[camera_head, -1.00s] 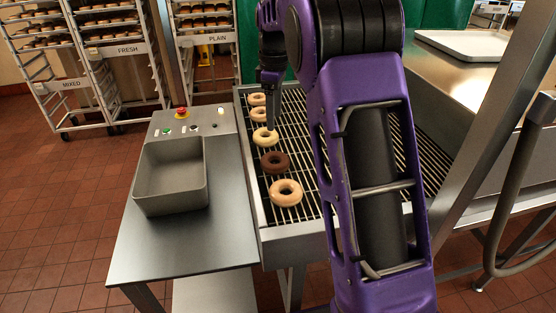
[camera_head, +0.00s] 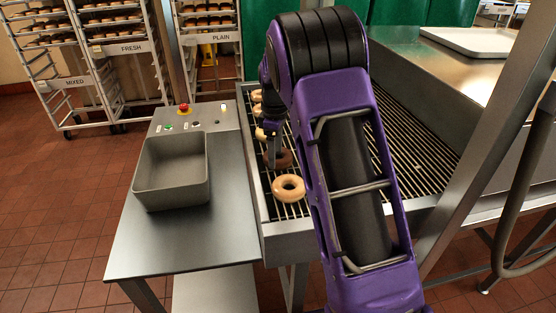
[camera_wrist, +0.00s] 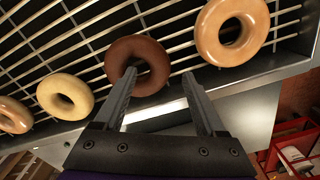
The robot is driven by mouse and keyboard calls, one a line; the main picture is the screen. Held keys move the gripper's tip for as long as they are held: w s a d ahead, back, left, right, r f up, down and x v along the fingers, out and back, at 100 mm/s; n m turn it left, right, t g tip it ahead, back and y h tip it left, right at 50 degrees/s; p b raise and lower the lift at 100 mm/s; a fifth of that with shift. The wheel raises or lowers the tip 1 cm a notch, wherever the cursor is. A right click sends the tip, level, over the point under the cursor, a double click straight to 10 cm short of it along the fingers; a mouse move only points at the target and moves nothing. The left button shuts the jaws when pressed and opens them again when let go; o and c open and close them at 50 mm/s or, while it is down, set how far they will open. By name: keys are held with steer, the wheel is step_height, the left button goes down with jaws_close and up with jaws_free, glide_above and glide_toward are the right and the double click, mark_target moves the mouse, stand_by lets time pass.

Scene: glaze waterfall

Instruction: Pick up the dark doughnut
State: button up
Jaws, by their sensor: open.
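The dark doughnut (camera_wrist: 152,58) lies flat on the wire conveyor between a pale yellow doughnut and a glazed tan one. In the head view the dark doughnut (camera_head: 286,157) is partly hidden behind my gripper (camera_head: 275,160). In the wrist view my gripper (camera_wrist: 156,84) is open and empty. Its left finger overlaps the dark doughnut's lower part, and its right finger lies to the right of the ring. I cannot tell whether the fingers touch it.
The tan doughnut (camera_head: 289,188) is nearest on the conveyor (camera_head: 420,140); the pale yellow doughnut (camera_wrist: 65,96) lies on the other side. A grey bin (camera_head: 171,188) stands on the side table (camera_head: 222,228). Racks (camera_head: 125,70) stand behind.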

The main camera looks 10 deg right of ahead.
step_height(320, 180, down, 3)
steer(key=shift+r, duration=0.2)
jaws_close()
steer(key=shift+r, duration=0.1)
